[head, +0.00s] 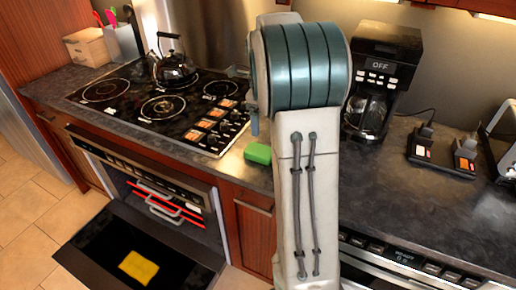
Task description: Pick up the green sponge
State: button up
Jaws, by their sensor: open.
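The green sponge (258,153) is a small bright green block. It lies on the dark countertop (236,172), just right of the stove's knobs and near the counter's front edge. My arm rises in front of the counter, close to the sponge's right side in the picture.
The stove (140,112) with a kettle (174,68) is left of the sponge. The oven door (95,250) hangs open with a yellow item (138,267) on it. A coffee maker (380,75) stands behind my arm at right. The right counter (400,190) has clear room.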

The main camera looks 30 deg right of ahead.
jog(key=m, duration=0.1)
send_over(260, 153)
jog(key=d, duration=0.1)
jog(key=f, duration=0.8)
jog(key=shift+w+d+f+p, duration=0.1)
jog(key=shift+w+f+p, duration=0.15)
jog(key=shift+w+p, duration=0.15)
jog(key=shift+w+a+f+p, duration=0.15)
jog(key=shift+f+p, duration=0.25)
jog(key=shift+f, duration=1)
jog(key=shift+w+a+f+p, duration=0.15)
jog(key=shift+f+p, duration=0.2)
jog(key=shift+f, duration=1)
jog(key=c, duration=1.1)
